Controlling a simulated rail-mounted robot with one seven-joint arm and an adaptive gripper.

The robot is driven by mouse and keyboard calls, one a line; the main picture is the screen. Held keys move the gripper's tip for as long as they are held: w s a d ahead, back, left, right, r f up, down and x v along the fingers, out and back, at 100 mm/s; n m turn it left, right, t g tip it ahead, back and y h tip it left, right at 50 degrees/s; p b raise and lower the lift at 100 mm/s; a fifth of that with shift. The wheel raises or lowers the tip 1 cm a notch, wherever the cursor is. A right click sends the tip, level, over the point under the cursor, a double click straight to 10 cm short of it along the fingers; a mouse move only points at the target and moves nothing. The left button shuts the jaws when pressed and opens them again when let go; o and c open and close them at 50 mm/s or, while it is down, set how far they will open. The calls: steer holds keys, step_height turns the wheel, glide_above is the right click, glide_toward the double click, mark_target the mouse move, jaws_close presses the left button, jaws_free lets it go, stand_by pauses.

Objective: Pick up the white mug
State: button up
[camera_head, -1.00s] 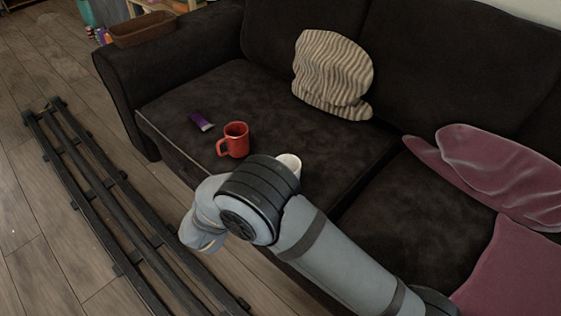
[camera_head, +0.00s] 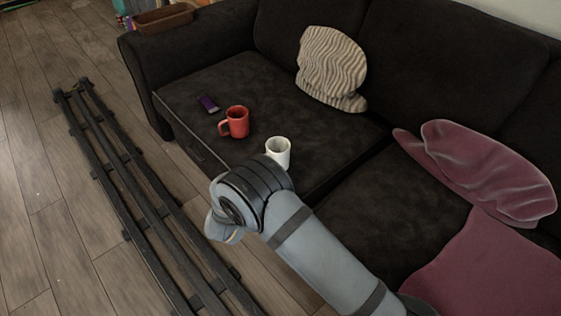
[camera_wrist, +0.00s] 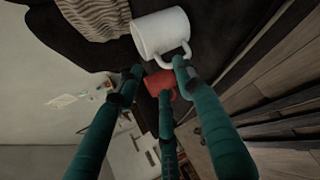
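The white mug (camera_head: 278,152) stands upright on the dark sofa seat, just behind my arm's wrist in the head view. Its lower part is partly hidden by my arm. In the wrist view the white mug (camera_wrist: 162,34) appears large at the top, with its handle close to my right finger's tip. My gripper (camera_wrist: 155,76) has its teal fingers spread apart with nothing between them. I cannot tell whether a fingertip touches the handle. My gripper's fingers are hidden behind my arm in the head view.
A red mug (camera_head: 235,121) stands left of the white mug, and a small purple item (camera_head: 208,103) lies beyond it. A striped cushion (camera_head: 330,68) leans on the sofa back (camera_head: 420,60). Maroon cushions (camera_head: 485,165) lie at the right. A dark rail (camera_head: 140,200) crosses the floor.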

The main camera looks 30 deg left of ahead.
steer(key=b+x, duration=0.1)
steer(key=x, duration=0.6)
steer(key=shift+w+r+b, duration=0.1)
steer(key=shift+r+b, duration=0.05)
steer(key=shift+b, duration=0.15)
steer(key=shift+c, duration=0.3)
steer(key=c, duration=0.8)
steer(key=shift+d, duration=0.1)
jaws_close()
